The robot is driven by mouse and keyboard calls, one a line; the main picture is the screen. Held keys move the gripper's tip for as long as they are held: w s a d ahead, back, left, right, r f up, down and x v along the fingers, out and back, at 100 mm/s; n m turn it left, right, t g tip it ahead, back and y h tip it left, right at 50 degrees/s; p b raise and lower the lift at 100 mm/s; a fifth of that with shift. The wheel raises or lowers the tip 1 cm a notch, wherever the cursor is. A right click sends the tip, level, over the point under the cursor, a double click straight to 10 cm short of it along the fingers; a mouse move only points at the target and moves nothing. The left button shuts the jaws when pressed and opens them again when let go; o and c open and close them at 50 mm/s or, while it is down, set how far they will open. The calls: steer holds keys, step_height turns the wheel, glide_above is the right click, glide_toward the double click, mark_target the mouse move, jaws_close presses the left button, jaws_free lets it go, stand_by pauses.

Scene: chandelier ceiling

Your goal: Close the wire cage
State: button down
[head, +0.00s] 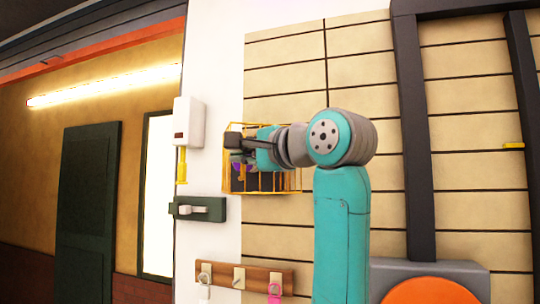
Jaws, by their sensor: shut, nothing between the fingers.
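The wire cage (225,180) is a small yellow wire box on the wall, left of centre in the head view. Its lower left edges show, and wires also show to the right behind my arm. My gripper (233,141) is dark and shut, with nothing visible in it. It is at the upper left part of the cage, overlapping it in the picture; I cannot tell whether it touches the wires. Something dark with a purple patch shows behind the lower front wires. My arm hides much of the cage, and I cannot make out how far its door stands open.
A white wall box (189,122) with a yellow handle hangs left of the cage. A dark green latch plate (183,208) is below it. A wooden hook rack (258,276) is lower down. A dark post (411,130) stands right of my arm.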

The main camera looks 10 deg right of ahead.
steer(key=w+a+m+t+h, duration=0.2)
steer(key=w+a+m+h, duration=0.1)
steer(key=w+a+h, duration=0.2)
steer(key=shift+a+m, duration=0.3)
steer(key=shift+a, duration=0.1)
stand_by(1.0)
